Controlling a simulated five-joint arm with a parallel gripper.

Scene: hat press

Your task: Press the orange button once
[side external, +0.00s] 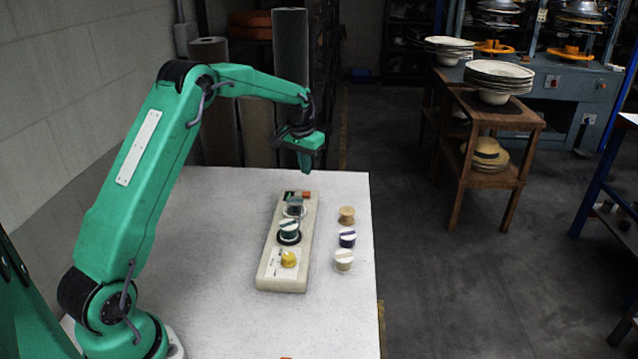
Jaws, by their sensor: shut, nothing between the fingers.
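A long cream control box (272,282) lies on the white table, running away from the camera. On its near end is a round yellow-orange button (288,259) on a white plate. A dark green and white knob (289,231) sits mid-box, with a grey-capped part (295,205) behind it. At the far end is a small orange-red patch (306,195) beside a dark patch; I cannot tell whether it is a button. My green gripper (306,170) is shut and empty, pointing down above the far end of the box, apart from it.
Three small spools, tan (347,215), purple-banded (347,238) and cream (344,260), stand right of the box near the table's right edge. The white table (215,270) is clear left of the box. Grey rolls (291,60) stand behind the table.

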